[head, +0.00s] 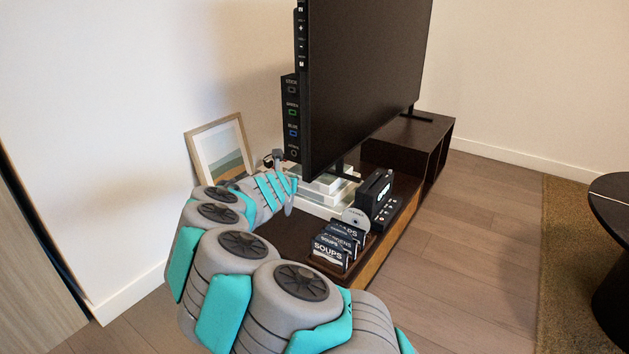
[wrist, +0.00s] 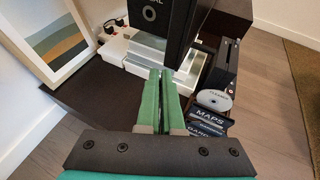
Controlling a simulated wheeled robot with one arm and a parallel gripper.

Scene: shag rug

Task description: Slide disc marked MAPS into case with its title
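Upright dark cases stand in a brown rack (head: 325,266) on the low cabinet. The front case reads SOUPS (head: 329,250), a partly hidden one stands behind it, and the MAPS case (head: 347,229) is at the back; it also shows in the wrist view (wrist: 209,115). A silver disc (head: 356,217) stands tilted just behind the MAPS case; in the wrist view the disc (wrist: 214,99) has lettering too small to read. My gripper (head: 291,187) is left of the cases, apart from them. Its green fingers (wrist: 163,75) look closed together with nothing visible between them.
A large black TV (head: 370,75) rises over the cabinet (head: 290,235). A black box device (head: 377,195) stands right of the disc. White stacked boxes (head: 325,190) lie under the TV. A framed picture (head: 220,152) leans on the wall. Bare cabinet top lies left of the rack.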

